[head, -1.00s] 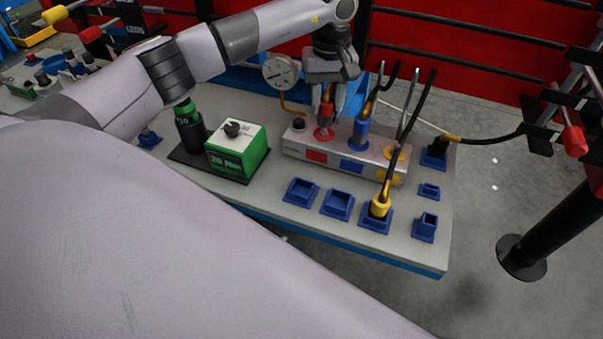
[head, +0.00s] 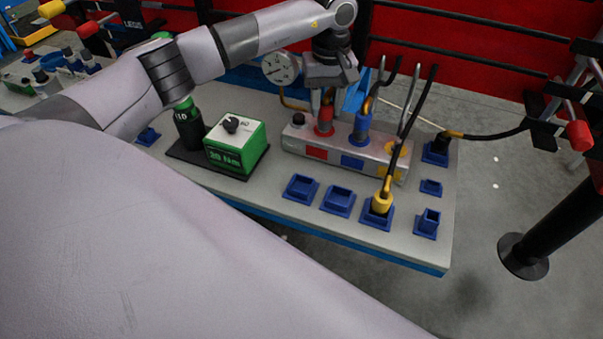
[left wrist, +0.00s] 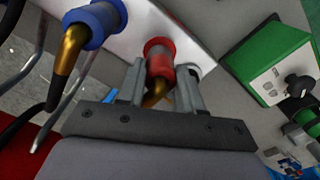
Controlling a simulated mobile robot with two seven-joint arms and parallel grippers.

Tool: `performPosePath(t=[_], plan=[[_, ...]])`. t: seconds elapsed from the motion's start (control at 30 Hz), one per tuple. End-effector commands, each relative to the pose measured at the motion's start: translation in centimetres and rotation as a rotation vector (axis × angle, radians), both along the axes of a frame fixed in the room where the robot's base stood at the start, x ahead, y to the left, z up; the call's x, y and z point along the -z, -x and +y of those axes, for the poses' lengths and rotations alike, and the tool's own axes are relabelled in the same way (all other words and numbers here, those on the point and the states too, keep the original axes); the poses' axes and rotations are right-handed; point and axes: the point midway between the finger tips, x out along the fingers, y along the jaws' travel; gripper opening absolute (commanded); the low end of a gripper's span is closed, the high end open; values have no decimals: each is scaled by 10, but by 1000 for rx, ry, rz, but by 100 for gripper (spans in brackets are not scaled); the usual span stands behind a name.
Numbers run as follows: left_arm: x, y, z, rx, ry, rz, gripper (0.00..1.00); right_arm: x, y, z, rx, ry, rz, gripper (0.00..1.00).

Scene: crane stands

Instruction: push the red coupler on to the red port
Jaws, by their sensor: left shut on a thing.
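The red coupler (head: 325,122) stands roughly upright at the red port's place, on top of the pale manifold block (head: 300,146) above its red label. In the left wrist view the red coupler (left wrist: 160,66) lies between my two fingers, with a brass-coloured hose end below it. My left gripper (head: 326,98) is shut on it from above. In the left wrist view my left gripper (left wrist: 162,82) has a finger on each side. The red port is mostly hidden by the coupler; a red collar (left wrist: 158,45) shows at its far end. I cannot tell whether it is fully seated. My right gripper is not in view.
A blue coupler (head: 361,127) stands close right of the red one. A gauge (head: 280,68) is just left of my gripper. A green box (head: 236,146) stands left. A yellow coupler (head: 382,202) sits in a blue holder in front; several blue holders line the bench.

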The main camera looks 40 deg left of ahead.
Motion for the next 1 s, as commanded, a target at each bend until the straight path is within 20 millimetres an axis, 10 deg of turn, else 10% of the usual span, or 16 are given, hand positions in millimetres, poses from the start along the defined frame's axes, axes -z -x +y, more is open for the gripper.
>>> performPosePath(t=[0.13,1.0], plan=[[0,0,0,0,0,0,65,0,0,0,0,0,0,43],[-31,0,0,0,-1,-1,65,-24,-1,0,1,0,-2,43]])
